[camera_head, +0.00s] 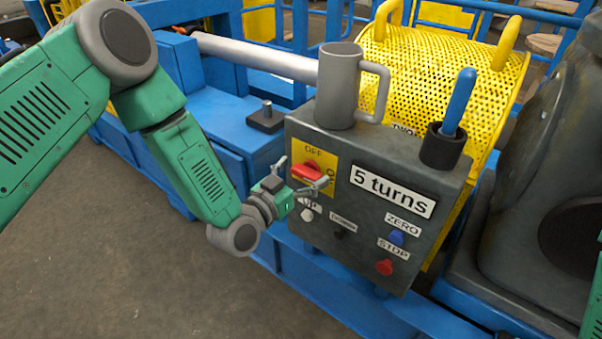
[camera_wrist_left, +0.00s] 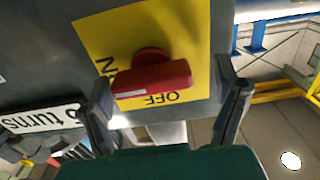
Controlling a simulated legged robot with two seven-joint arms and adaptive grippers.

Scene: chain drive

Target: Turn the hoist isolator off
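The hoist isolator is a red rotary handle (camera_head: 306,172) on a yellow plate (camera_head: 326,161) on the grey control box (camera_head: 340,215). OFF is printed above the handle; in the wrist view the handle (camera_wrist_left: 152,82) lies crosswise, one end beside a partly hidden label ending in N. My left gripper (camera_head: 304,176) is open in front of the plate. In the wrist view its fingers (camera_wrist_left: 168,95) stand on either side of the handle, with gaps showing, so it is not gripped. My right gripper is not in view.
The box carries a "5 turns" label (camera_head: 392,190), a blue ZERO button (camera_head: 397,237) and a red STOP button (camera_head: 384,267). A grey mug (camera_head: 338,88) and a cup with a blue-handled tool (camera_head: 459,102) stand on top. A yellow mesh guard (camera_head: 425,65) is behind.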

